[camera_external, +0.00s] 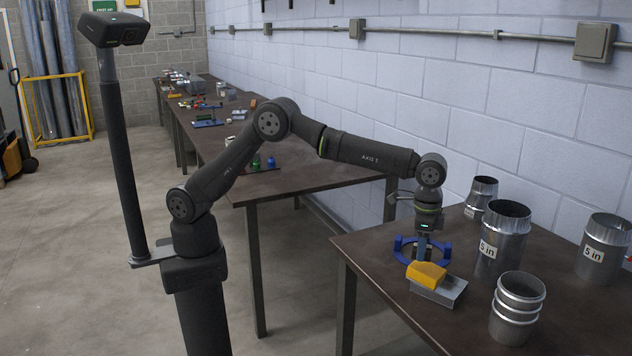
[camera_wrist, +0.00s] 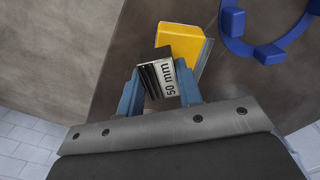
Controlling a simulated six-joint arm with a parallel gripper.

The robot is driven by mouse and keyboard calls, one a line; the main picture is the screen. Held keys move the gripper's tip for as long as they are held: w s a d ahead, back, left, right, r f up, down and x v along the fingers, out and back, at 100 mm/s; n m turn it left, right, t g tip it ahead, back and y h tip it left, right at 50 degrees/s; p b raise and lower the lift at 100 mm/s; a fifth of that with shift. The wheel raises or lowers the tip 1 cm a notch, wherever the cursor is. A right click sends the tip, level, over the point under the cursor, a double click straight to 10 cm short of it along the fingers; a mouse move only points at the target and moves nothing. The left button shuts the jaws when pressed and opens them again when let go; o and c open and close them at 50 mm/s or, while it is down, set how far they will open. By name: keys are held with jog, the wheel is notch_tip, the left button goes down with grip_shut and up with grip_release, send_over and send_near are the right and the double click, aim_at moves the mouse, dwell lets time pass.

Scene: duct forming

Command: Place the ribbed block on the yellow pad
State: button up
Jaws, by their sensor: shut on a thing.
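The ribbed block (camera_wrist: 162,75) is dark with ridges on one side and a white "50 mm" label. In the wrist view it sits between the two blue fingers of my gripper (camera_wrist: 160,92), which is shut on it. The yellow pad (camera_wrist: 183,43) lies just beyond the block and overlaps it in that picture; I cannot tell whether they touch. In the external view my gripper (camera_external: 422,246) points down just behind the yellow pad (camera_external: 427,274). The held block is not clearly visible there.
A grey metal piece (camera_external: 446,292) lies under or against the yellow pad. A blue ring fixture (camera_external: 400,250) stands close to my gripper; the wrist view also shows it (camera_wrist: 268,55). Several metal duct pieces, including a ribbed one (camera_external: 516,310) and a tall one (camera_external: 500,245), stand to the right.

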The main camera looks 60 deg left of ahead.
notch_tip(320, 180, down, 4)
jog(key=shift+r, duration=0.1)
jog(key=o, duration=1.1)
jog(key=shift+o, duration=0.2)
notch_tip(320, 180, up, 12)
jog(key=shift+r, duration=0.1)
jog(key=shift+f, duration=0.2)
notch_tip(320, 180, down, 12)
jog(key=shift+r, duration=0.1)
notch_tip(320, 180, up, 4)
jog(key=shift+f, duration=0.1)
jog(key=shift+s+d+r, duration=0.15)
jog(key=shift+s+r, duration=0.35)
jog(key=shift+s, duration=0.1)
